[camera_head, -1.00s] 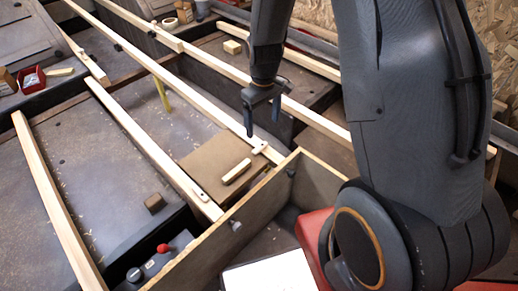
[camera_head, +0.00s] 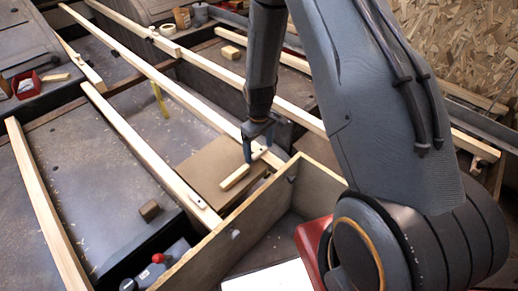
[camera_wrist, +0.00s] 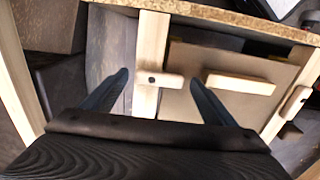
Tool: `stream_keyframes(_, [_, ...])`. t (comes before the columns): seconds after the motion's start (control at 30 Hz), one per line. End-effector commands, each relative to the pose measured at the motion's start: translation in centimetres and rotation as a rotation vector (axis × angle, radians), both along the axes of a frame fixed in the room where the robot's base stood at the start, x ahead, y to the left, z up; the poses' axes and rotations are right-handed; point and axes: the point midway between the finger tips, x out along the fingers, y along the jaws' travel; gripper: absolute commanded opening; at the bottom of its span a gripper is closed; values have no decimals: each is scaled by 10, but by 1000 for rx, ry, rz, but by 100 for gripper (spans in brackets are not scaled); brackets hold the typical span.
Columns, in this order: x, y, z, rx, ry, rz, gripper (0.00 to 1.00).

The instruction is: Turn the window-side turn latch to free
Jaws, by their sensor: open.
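A brown panel (camera_head: 205,164) with a pale wooden handle bar (camera_head: 236,177) lies between two pale rails. A wooden turn latch (camera_wrist: 167,80) with a dark screw sits on one rail in the wrist view and points sideways over the panel's edge. A second latch (camera_wrist: 297,102) lies along the other rail; in the head view it shows as a small piece (camera_head: 198,201). My gripper (camera_head: 258,148) is open above the first latch, largely hiding it in the head view. In the wrist view, my gripper's fingers (camera_wrist: 158,77) stand either side of that latch; contact cannot be told.
A plywood wall (camera_head: 250,215) runs close in front of the panel. A dark wooden block (camera_head: 149,210) and a red knob (camera_head: 158,258) are at lower left. A yellow strip (camera_head: 160,99) stands beyond the panel. A red bin (camera_head: 26,84) is far left.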

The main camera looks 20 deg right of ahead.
Motion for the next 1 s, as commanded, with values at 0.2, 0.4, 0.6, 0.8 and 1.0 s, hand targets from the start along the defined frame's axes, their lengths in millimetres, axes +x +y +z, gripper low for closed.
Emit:
stream_keyframes(0.2, [0,0,-1,0,0,0,80])
stream_keyframes(0.4, [0,0,-1,0,0,0,54])
stream_keyframes(0.6, [0,0,-1,0,0,-2,38])
stream_keyframes(0.8, [0,0,-1,0,0,-36,38])
stream_keyframes(1.0, [1,1,0,0,1,-139,38])
